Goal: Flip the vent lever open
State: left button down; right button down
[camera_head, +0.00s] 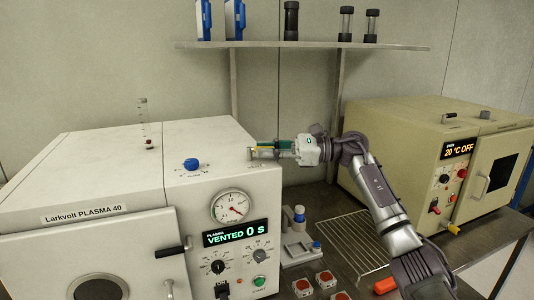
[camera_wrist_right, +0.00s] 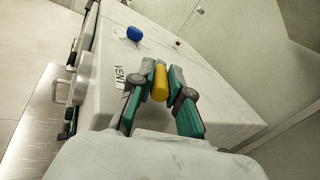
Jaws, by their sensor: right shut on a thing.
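The vent lever shows as a yellow cylindrical grip (camera_wrist_right: 160,84) in the right wrist view, beside a white VENT label (camera_wrist_right: 120,77) on the white machine's casing. My right gripper (camera_wrist_right: 161,78) is shut on the lever, one green-and-grey finger on each side. In the head view my right gripper (camera_head: 263,150) reaches in from the right to the upper right edge of the Larkvolt plasma machine (camera_head: 95,178); the lever is mostly hidden there by the fingers. The machine's display (camera_head: 236,233) reads VENTED 0 S. My left gripper is not in view.
A blue knob (camera_head: 191,164) sits on the machine's top, with a round gauge (camera_head: 231,207) on its front. A beige oven (camera_head: 420,150) stands at the right, with a wire rack (camera_head: 345,240) before it. A shelf (camera_head: 300,45) spans above my right arm.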

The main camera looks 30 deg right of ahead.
jog(key=shift+w+d+r+n+g+y, duration=0.1)
jog(key=shift+w+d+n+g+y, duration=0.1)
jog(key=shift+n+g+y, duration=0.35)
jog(key=shift+w+d+r+n+g+y, duration=0.1)
jog(key=shift+w+n+g+y, duration=0.15)
jog(key=shift+n+g, duration=0.5)
jog(key=shift+w+f+n+g+y, duration=0.15)
jog(key=shift+n+g+y, duration=0.3)
jog(key=shift+g, duration=0.85)
jog(key=shift+w+n+g, duration=0.1)
jog(key=shift+n+g, duration=0.45)
jog(key=shift+g, duration=0.05)
jog(key=c, duration=1.1)
grip_release()
jog(key=shift+d, duration=0.1)
jog(key=shift+f+m+t, duration=0.15)
jog(key=shift+m+t, duration=0.25)
jog(key=shift+t, duration=0.1)
